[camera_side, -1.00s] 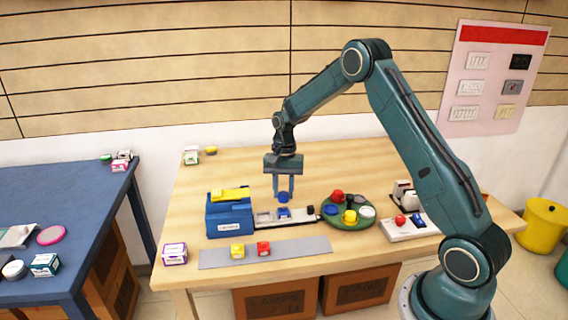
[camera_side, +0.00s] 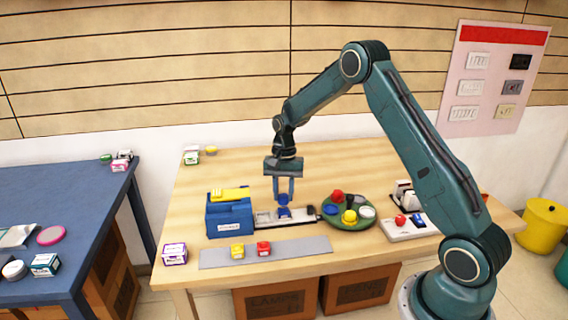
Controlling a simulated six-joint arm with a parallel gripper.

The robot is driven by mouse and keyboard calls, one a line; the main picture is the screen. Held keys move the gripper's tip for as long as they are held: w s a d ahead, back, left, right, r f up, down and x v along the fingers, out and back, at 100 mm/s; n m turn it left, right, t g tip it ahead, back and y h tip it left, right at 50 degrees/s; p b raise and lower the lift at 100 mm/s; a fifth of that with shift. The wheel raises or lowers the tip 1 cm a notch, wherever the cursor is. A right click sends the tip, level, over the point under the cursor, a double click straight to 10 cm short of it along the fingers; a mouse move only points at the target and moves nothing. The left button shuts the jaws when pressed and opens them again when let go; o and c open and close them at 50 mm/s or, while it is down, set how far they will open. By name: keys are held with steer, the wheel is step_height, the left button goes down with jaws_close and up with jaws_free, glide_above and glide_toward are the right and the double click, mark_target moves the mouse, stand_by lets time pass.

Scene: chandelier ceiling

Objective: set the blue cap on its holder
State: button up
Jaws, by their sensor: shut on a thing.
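My gripper (camera_side: 284,194) points straight down over the middle of the wooden table. It is shut on the blue cap (camera_side: 283,199), which sits between its fingertips. Directly below the cap is a blue holder (camera_side: 284,213) on a grey-white strip (camera_side: 265,219). The cap is very close above the holder; whether they touch is too small to tell. Another blue cap-like piece (camera_side: 331,210) lies on the round green tray (camera_side: 345,225) to the right.
A blue box (camera_side: 229,217) with a yellow top stands left of the strip. The green tray also holds red, yellow and white pieces. In front lies a grey mat (camera_side: 215,258) with a yellow and a red block. The table behind the gripper is clear.

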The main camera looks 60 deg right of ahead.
steer(key=shift+f, duration=1.1)
stand_by(2.0)
steer(key=o, duration=1)
steer(key=shift+o, duration=0.5)
steer(key=o, duration=0.3)
steer(key=shift+r, duration=0.15)
steer(key=shift+r, duration=3.6)
